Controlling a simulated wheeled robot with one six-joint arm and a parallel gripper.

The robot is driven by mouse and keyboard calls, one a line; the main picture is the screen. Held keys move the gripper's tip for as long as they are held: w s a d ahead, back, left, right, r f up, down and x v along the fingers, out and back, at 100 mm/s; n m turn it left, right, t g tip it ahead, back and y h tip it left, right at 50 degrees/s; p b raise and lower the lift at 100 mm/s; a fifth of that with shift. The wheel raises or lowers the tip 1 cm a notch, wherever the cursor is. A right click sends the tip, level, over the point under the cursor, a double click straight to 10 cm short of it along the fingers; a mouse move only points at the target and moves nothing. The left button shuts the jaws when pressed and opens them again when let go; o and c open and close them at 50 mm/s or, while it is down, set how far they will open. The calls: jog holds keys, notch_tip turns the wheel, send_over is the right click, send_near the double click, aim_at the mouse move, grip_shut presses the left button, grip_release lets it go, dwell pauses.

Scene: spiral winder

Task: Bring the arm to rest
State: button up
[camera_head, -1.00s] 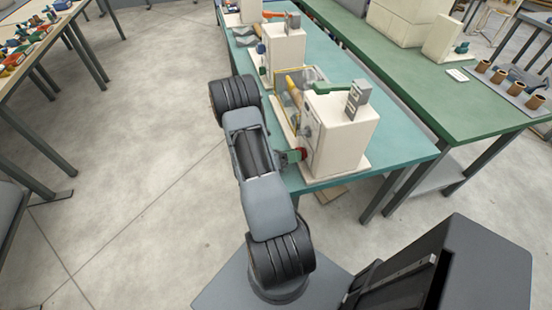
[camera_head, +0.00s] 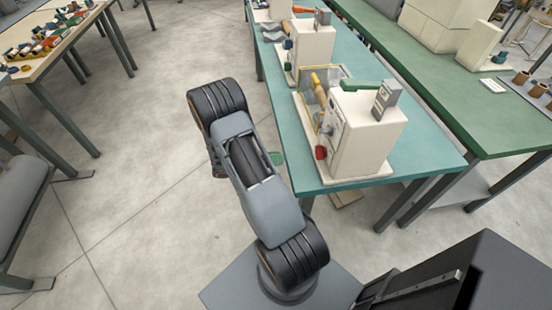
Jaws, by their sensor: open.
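My arm (camera_head: 262,195) rises from my base and bends out over the floor, left of the teal bench. The rest of the gripper is hidden behind the arm. It is apart from the nearest winder (camera_head: 365,135), a cream box with a red knob (camera_head: 321,152) on its left side, a green lever on top and a grey unit. Nothing is seen held.
The teal bench (camera_head: 420,150) carries more cream machines (camera_head: 312,42) farther back. A green bench (camera_head: 480,120) stands behind it. A wooden table (camera_head: 55,42) with coloured parts stands at the upper left. Open concrete floor (camera_head: 150,150) lies left of my arm.

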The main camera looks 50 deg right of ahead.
dwell(0.5)
jog(key=s+a+m+t+y, duration=0.3)
jog(key=a+m+y, duration=0.7)
jog(key=m, duration=0.3)
jog(key=a+r+m+t+y, duration=0.2)
jog(key=a+r+t, duration=0.3)
jog(key=r, duration=0.3)
jog(key=w+a+r+m+t+y, duration=0.1)
jog(key=a+r+m+t+y, duration=0.1)
jog(key=a+r+t, duration=0.4)
notch_tip(320, 180, up, 3)
jog(key=shift+w+a+m+y, duration=0.15)
jog(key=shift+a+m+y, duration=0.15)
jog(key=shift+a+m, duration=0.6)
